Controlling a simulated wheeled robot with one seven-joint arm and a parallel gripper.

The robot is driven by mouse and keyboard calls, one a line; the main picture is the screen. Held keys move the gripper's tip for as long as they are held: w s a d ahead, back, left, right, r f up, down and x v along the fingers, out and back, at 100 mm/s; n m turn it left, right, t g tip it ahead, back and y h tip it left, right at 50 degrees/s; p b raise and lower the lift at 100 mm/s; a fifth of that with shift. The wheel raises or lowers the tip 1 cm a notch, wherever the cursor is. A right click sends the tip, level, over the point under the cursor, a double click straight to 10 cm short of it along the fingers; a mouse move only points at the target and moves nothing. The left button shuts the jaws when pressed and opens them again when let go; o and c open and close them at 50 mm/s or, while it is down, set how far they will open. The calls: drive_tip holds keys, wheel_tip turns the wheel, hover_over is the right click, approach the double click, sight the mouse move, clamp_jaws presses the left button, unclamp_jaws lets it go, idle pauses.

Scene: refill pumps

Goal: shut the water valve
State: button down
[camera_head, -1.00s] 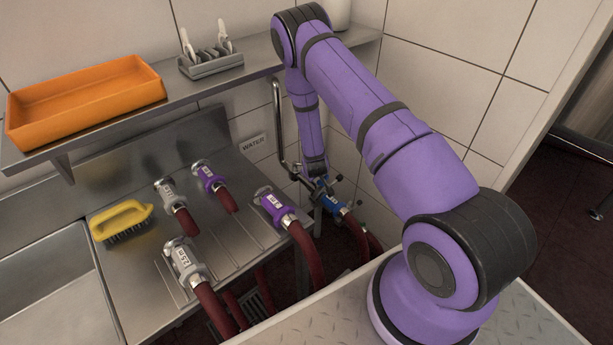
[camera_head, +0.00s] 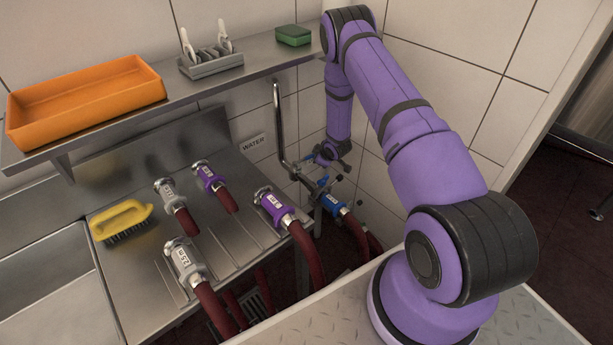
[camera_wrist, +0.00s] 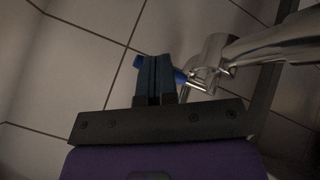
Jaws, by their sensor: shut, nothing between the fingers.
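In the wrist view, a blue valve lever (camera_wrist: 181,76) joins a shiny metal valve body (camera_wrist: 212,65). My gripper (camera_head: 325,158) is by the lower pipe in the head view, where its fingertips are hard to make out. In the wrist view its two dark fingers (camera_wrist: 154,70) are shut together with nothing between them. The lever shows just right of the fingers and is partly hidden by them; I cannot tell if they touch.
A blue-collared hose (camera_head: 333,205) hangs in a holder just below my gripper. Several purple and grey hose nozzles (camera_head: 275,207) lie at the steel counter. A shelf (camera_head: 200,90) above holds an orange tray (camera_head: 85,100), a grey rack (camera_head: 210,65) and a green sponge (camera_head: 294,36).

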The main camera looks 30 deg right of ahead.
drive_tip(key=shift+w+d, duration=0.15)
drive_tip(key=shift+w, duration=0.65)
drive_tip(key=shift+w+r, duration=0.15)
drive_tip(key=shift+w, duration=0.1)
drive_tip(key=shift+d, duration=0.1)
